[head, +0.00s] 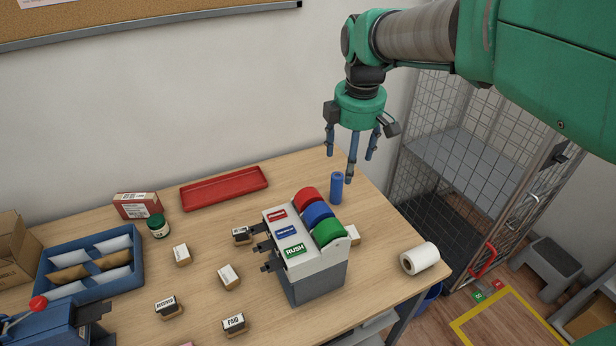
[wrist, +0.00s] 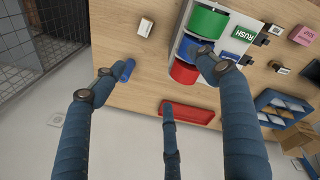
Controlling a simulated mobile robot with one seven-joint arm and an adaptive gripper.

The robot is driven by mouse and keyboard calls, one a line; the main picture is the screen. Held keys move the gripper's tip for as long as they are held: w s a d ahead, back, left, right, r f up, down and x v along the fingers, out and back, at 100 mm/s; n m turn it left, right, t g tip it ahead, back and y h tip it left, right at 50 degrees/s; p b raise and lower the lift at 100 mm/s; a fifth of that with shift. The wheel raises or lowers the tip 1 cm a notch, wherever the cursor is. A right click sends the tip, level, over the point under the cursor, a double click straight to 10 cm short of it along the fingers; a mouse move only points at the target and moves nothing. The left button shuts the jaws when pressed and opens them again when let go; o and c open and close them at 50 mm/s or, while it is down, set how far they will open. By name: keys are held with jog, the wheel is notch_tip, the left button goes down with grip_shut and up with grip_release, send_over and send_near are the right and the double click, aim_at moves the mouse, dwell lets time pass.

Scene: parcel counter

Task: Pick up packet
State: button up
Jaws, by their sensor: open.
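Several small packets, white (head: 113,244) and brown (head: 70,273), lie in two columns in a blue tray (head: 139,264) at the left of the counter in the head view. Which one is meant I cannot tell. In the wrist view the blue tray (wrist: 262,101) is at the right edge, with its contents small and unclear. My gripper (head: 350,164) has three blue fingers, spread open and empty. It hangs above the far right part of the counter, well away from the packets. The fingers (wrist: 160,76) also show in the wrist view.
A label dispenser (head: 318,278) with red, blue and green rolls stands mid-counter. A blue cylinder (head: 336,188) stands below my gripper. Around are a red tray (head: 224,188), a green-lidded jar (head: 158,226), stamps (head: 234,325), a white roll (head: 420,258) and a cardboard box (head: 14,250).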

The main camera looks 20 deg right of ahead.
jog(key=w+d+f+n+g+p, duration=0.2)
jog(key=w+d+f+n, duration=0.15)
jog(key=d, duration=0.45)
notch_tip(320, 180, down, 19)
jog(key=w, duration=0.1)
jog(key=shift+f+n, duration=0.2)
jog(key=shift+n, duration=0.25)
jog(key=shift+d, duration=0.1)
jog(key=b, duration=0.1)
send_over(353, 232)
jog(key=shift+f, duration=4.3)
jog(key=shift+f+b, duration=0.9)
jog(key=shift+f, duration=1.7)
